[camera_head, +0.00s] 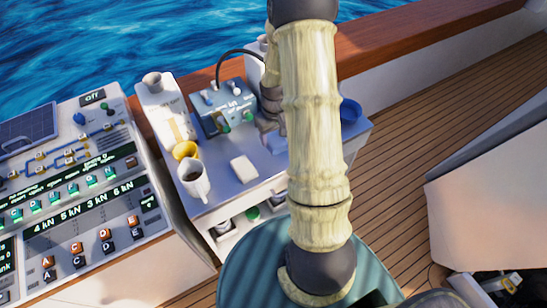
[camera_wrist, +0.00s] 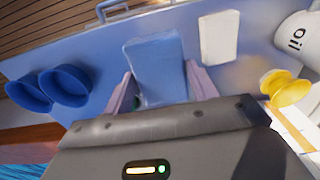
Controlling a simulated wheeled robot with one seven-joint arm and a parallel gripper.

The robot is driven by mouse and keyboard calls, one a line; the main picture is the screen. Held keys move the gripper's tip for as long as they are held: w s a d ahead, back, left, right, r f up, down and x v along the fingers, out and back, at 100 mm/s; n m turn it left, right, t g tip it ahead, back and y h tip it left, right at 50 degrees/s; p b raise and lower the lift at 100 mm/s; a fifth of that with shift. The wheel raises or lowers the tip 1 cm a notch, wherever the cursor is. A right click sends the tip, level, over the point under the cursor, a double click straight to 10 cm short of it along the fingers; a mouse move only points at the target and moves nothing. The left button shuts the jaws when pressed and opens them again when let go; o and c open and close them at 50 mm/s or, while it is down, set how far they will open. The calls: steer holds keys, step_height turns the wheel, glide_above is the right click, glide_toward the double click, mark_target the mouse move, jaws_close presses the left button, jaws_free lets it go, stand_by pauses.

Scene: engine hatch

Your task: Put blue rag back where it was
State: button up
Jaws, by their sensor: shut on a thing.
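The blue rag (camera_wrist: 157,68) is a blue, roughly rectangular block in the middle of the wrist view. My gripper (camera_wrist: 162,90) has its two pinkish fingers on either side of the rag's near end and is shut on it. The rag is over the blue-grey worktop (camera_wrist: 106,44); whether it touches the top is unclear. In the head view my gripper (camera_head: 272,122) is low over the worktop (camera_head: 223,200), partly hidden by my arm, and the rag is mostly hidden there.
Blue bowls (camera_wrist: 66,86) lie on the rag's other side. A control panel (camera_head: 75,190) borders the left.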

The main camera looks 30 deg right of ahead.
step_height(320, 180, down, 6)
steer(key=shift+r+p, duration=0.15)
steer(key=shift+p, duration=0.3)
steer(key=shift+f+p, duration=0.45)
steer(key=shift+f, duration=1.6)
steer(key=shift+f, duration=0.2)
steer(key=o, duration=0.9)
steer(key=shift+r, duration=0.1)
